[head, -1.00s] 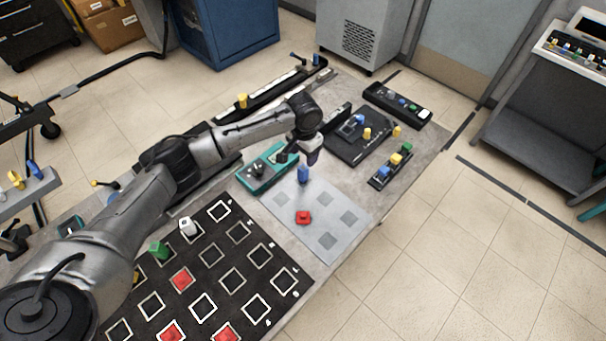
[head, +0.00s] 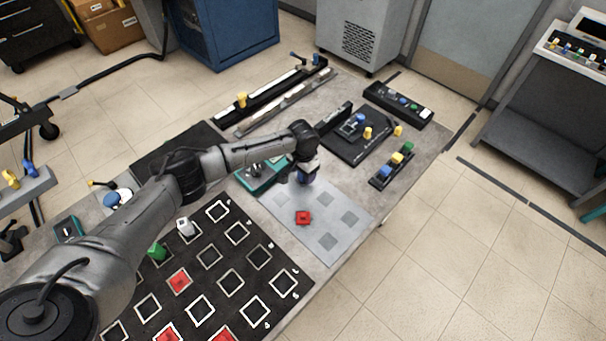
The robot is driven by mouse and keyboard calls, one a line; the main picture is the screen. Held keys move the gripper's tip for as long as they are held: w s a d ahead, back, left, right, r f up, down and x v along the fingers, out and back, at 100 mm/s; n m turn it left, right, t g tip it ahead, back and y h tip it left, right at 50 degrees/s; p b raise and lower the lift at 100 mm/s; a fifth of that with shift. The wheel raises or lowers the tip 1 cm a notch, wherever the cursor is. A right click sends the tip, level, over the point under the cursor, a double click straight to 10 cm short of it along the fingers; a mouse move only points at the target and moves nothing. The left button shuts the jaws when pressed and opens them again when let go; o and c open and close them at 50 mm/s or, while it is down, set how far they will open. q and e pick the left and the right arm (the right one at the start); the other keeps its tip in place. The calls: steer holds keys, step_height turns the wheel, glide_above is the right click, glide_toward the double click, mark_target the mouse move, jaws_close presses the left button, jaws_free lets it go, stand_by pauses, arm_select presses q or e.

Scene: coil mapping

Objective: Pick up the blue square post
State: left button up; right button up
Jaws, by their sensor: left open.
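A small blue square post (head: 304,179) stands at the upper left of the light grey board (head: 285,212). My left gripper (head: 305,172) points down right over the post and hides much of it. The gripper is open, with its fingers low at the post; I cannot tell whether they touch it. My right gripper is not in view.
A red piece (head: 303,217) lies on the grey board. A teal box (head: 257,178) stands close to the left of the gripper. A black checkered mat (head: 215,262) holds green, white and red pieces. A rack with blue, yellow and green blocks (head: 391,166) is to the right.

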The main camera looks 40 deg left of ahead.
arm_select(q)
steer(key=c, duration=1)
steer(key=shift+c, duration=0.2)
